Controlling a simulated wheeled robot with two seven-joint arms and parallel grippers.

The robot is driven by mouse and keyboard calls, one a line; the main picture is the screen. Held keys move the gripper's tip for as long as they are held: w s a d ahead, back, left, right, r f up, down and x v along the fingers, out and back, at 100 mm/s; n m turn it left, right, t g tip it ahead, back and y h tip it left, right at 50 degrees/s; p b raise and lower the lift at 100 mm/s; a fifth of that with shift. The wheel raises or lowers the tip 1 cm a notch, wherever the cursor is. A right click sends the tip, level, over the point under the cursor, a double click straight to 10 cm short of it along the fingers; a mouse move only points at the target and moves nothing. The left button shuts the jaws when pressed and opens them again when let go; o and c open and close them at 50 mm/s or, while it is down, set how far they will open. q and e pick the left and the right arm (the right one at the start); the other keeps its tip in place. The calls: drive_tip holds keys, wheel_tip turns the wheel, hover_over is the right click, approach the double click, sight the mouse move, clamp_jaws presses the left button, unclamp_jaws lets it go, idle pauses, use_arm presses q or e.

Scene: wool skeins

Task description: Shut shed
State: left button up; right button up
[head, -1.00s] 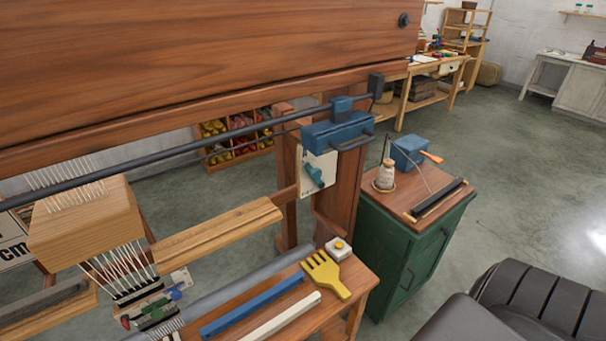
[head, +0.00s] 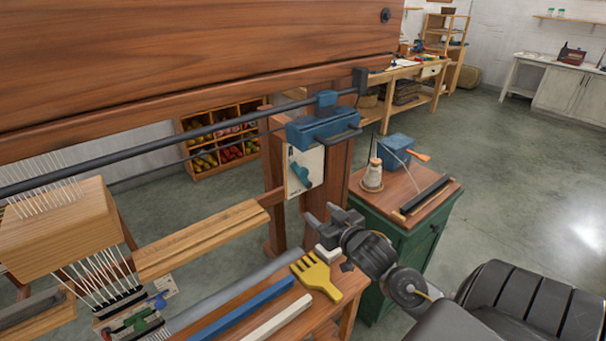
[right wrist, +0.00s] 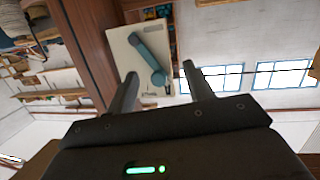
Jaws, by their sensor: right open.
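A teal lever (head: 299,172) is mounted on a white plate (head: 316,165) on the loom's wooden post (head: 339,180). Both also show in the right wrist view, the lever (right wrist: 148,58) slanting across the plate (right wrist: 122,45) beyond my fingertips. My right gripper (head: 320,214) is open and empty, below and a little right of the plate in the head view, apart from the lever. Its two fingers (right wrist: 160,72) point toward the plate in the right wrist view. White threads (head: 95,272) run down from a wooden block at left; the shed opening is hard to make out. My left gripper is out of view.
A blue housing (head: 323,128) with a dark handle sits above the plate on a long dark rod. Below my gripper, a bench (head: 330,310) holds a yellow comb (head: 317,275) and blue and white bars. A green cabinet (head: 415,240) stands to the right.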

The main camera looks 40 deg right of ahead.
drive_tip(key=t, duration=0.2)
approach(304, 174)
drive_tip(key=w, duration=0.3)
drive_tip(key=w+d+p, duration=0.1)
drive_tip(key=w, duration=0.2)
drive_tip(key=w+p, duration=0.1)
drive_tip(key=w, duration=0.3)
drive_tip(key=shift+d+r, duration=0.1)
drive_tip(key=shift+d, duration=0.2)
drive_tip(key=shift+w+d+p, duration=0.1)
drive_tip(key=shift+w+p, duration=0.2)
drive_tip(key=shift+w, duration=0.1)
clamp_jaws()
